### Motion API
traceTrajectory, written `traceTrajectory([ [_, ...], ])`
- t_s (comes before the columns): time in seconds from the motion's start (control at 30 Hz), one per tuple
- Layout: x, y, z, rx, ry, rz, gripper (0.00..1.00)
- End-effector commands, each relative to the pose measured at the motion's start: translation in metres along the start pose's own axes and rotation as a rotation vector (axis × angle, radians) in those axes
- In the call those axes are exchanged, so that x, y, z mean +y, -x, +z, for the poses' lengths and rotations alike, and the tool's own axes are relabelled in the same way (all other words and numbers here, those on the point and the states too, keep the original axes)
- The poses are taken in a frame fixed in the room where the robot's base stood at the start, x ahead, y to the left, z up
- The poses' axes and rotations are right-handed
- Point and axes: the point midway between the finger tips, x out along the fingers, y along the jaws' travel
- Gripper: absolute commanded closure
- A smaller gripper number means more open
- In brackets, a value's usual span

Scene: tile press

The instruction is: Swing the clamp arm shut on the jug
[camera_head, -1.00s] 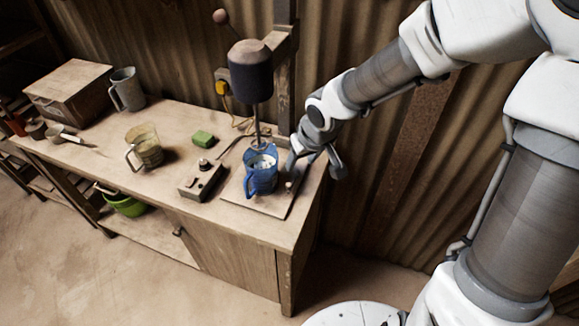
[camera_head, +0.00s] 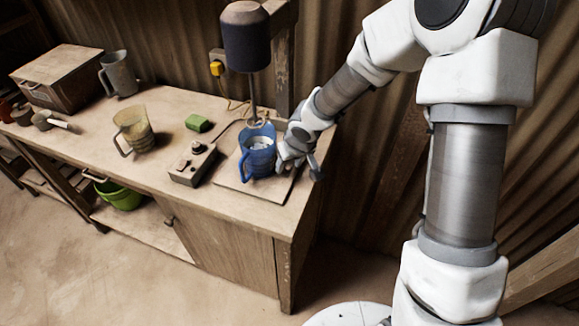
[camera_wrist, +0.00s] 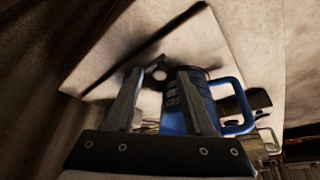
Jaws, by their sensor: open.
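The blue jug (camera_head: 257,162) stands upright on a flat board (camera_head: 232,184) at the right end of the bench, under the press head (camera_head: 245,36). Pale bits show inside it. My gripper (camera_head: 287,160) is low, just right of the jug. In the wrist view my gripper (camera_wrist: 160,72) is open, with a small pale knob (camera_wrist: 159,74) seen between its fingertips. The blue jug (camera_wrist: 172,116) shows partly behind the right finger; I cannot tell if they touch. A dark bar (camera_wrist: 160,36) crosses the board there; I cannot tell whether it is the clamp arm.
A control box (camera_head: 192,164) and a green sponge (camera_head: 197,123) lie left of the jug. A yellowish glass jug (camera_head: 134,130), a grey jug (camera_head: 118,73) and a wooden box (camera_head: 66,74) stand further left. A post (camera_head: 281,70) rises behind.

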Motion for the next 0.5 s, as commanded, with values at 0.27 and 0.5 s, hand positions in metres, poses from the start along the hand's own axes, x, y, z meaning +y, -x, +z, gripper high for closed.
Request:
traceTrajectory([
  [0.27, 0.0002, -0.0012, -0.0001, 0.000, 0.000, 0.000, 0.46],
  [0.5, 0.0002, -0.0011, 0.0000, 0.000, 0.000, 0.000, 0.87],
])
